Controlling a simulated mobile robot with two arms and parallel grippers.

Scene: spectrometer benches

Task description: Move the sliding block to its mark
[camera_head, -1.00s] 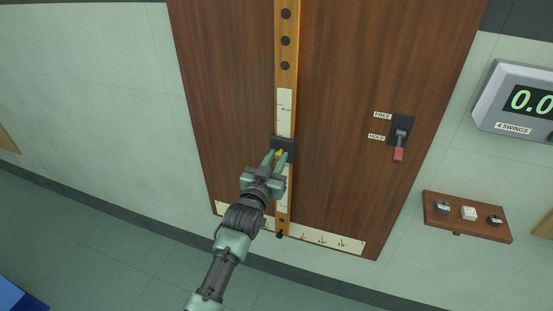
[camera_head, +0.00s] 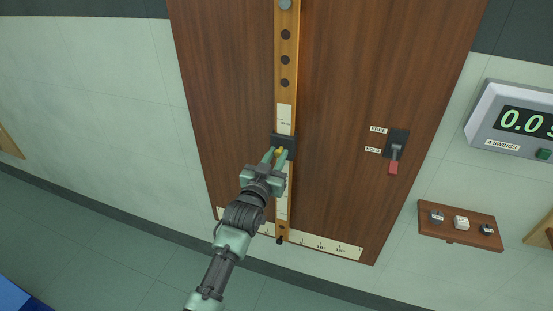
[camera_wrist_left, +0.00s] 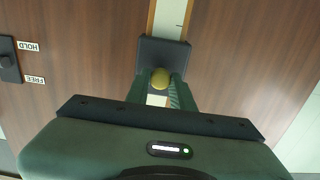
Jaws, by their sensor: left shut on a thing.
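The sliding block (camera_head: 284,144) is a dark square block on a vertical wooden bar (camera_head: 286,70). A pale scale strip (camera_head: 285,118) runs along the bar and shows above and below the block. The block has a round brass knob on its front, clear in the left wrist view (camera_wrist_left: 160,79). My left gripper (camera_head: 275,156) is shut on this knob, its green fingers on either side. The gripper and arm hide part of the lower bar. I cannot make out a mark on the strip. My right gripper is not in view.
At right are a wall display (camera_head: 520,122) reading 0.0 and a small shelf (camera_head: 450,229) with several small blocks. A horizontal scale (camera_head: 325,246) crosses the panel's bottom.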

